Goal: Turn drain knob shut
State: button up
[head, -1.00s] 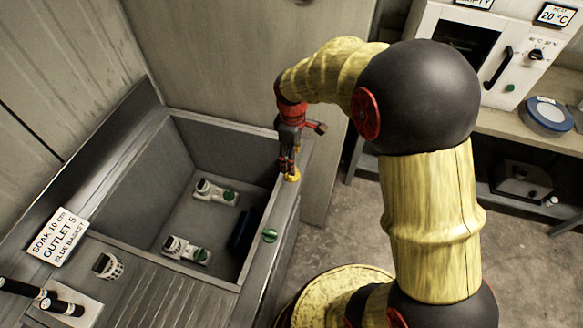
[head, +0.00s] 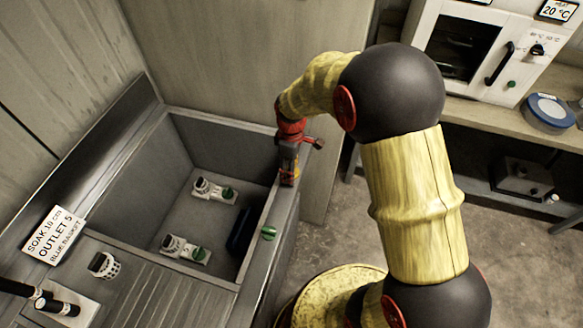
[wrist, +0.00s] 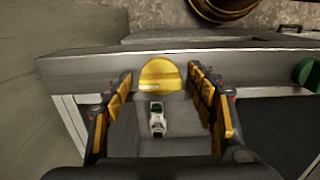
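A round yellow knob (wrist: 160,74) with a small white mark sits on the grey sink rim in the wrist view. A green knob (head: 269,233) is on the same rim nearer the front; it also shows at the right edge of the wrist view (wrist: 306,74). My gripper (head: 288,178) is at the rim, over the yellow knob, which it mostly hides in the head view. In the wrist view my gripper (wrist: 160,76) is open, with one finger on each side of the yellow knob and small gaps visible. I cannot tell which knob is the drain knob.
The grey sink (head: 180,140) holds two white fittings with green parts and a dark blue item. A bench with a white oven (head: 480,50) and a blue-lidded tub (head: 549,111) is at right.

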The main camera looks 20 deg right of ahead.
jog(key=shift+c, duration=1.2)
jog(key=c, duration=0.7)
jog(key=shift+c, duration=0.8)
jog(key=shift+m, duration=0.3)
jog(key=m+p, duration=0.2)
jog(key=m, duration=0.1)
jog(key=shift+m, duration=0.3)
jog(key=m+p, duration=0.1)
jog(key=m, duration=0.3)
jog(key=shift+m, duration=0.3)
jog(key=m+p, duration=0.1)
jog(key=m, duration=0.3)
jog(key=shift+m+p, duration=0.75)
jog(key=shift+m, duration=1.75)
